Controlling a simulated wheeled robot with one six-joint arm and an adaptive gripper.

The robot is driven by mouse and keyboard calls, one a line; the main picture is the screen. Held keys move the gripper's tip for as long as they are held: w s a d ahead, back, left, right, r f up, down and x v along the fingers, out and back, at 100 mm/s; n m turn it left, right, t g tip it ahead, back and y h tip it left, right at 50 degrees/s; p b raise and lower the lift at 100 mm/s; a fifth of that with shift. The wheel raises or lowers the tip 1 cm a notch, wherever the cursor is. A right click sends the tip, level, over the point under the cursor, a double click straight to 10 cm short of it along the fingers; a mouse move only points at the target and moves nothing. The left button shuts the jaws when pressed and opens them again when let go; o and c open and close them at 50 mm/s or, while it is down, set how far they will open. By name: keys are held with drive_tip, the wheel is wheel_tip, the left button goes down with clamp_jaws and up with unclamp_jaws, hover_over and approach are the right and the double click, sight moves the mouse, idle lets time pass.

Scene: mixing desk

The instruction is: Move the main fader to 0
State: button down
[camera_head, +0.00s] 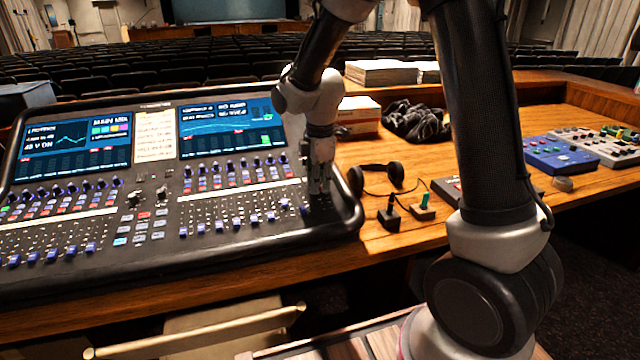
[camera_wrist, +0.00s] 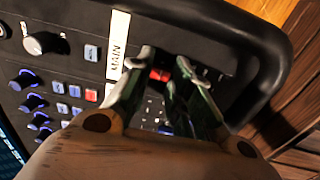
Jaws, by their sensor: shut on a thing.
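The mixing desk (camera_head: 352,215) fills the left of the head view. My gripper (camera_head: 319,188) points down at its right end. In the wrist view my gripper (camera_wrist: 163,68) is shut on the main fader (camera_wrist: 160,75), whose small red cap shows between the two fingers. The white MAIN label (camera_wrist: 118,46) lies just left of the fingers. The fader's slot and scale are mostly hidden by the fingers, so I cannot tell its exact setting. In the head view the gripper hides the fader.
Rows of blue faders (camera_head: 235,222) and knobs lie left of my gripper. Headphones (camera_head: 376,178) lie on the wooden table right of the desk. Further right are a blue box (camera_head: 556,155) and a small mixer (camera_head: 597,146). Paper stacks (camera_head: 378,73) stand behind.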

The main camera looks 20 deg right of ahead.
drive_tip(key=c, duration=1.3)
unclamp_jaws()
drive_tip(key=shift+r, duration=0.1)
drive_tip(key=r, duration=0.8)
drive_tip(key=s+r, duration=0.1)
drive_tip(key=r, duration=0.2)
drive_tip(key=shift+s+r, duration=0.1)
drive_tip(key=shift+r, duration=0.3)
